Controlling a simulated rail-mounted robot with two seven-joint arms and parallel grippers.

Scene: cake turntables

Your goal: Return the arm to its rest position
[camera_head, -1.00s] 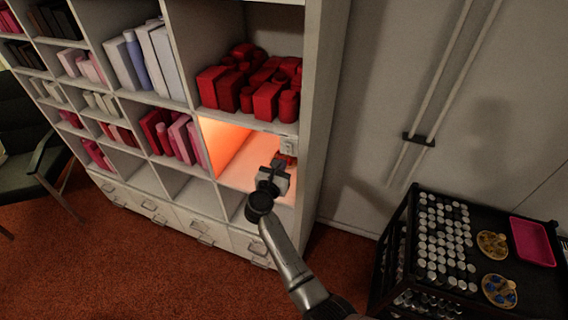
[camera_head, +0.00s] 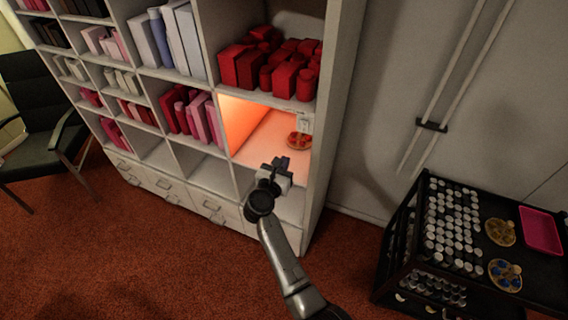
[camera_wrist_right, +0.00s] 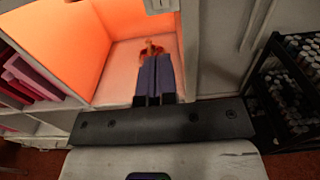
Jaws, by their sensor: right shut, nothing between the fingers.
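My right gripper (camera_head: 280,163) is shut and empty, just in front of the lower edge of the orange-lit shelf compartment (camera_head: 262,137). A small round turntable-like item (camera_head: 299,140) with orange-brown pieces stands inside that compartment, at its right side, beyond the fingertips and apart from them. In the right wrist view, the closed dark fingers (camera_wrist_right: 153,76) point at the compartment and hide part of this item (camera_wrist_right: 152,48). My left gripper is in neither view.
The white shelf unit holds red boxes (camera_head: 268,65) above the lit compartment. A dark chair (camera_head: 45,125) is at left. Red carpet (camera_head: 190,270) is open in front.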

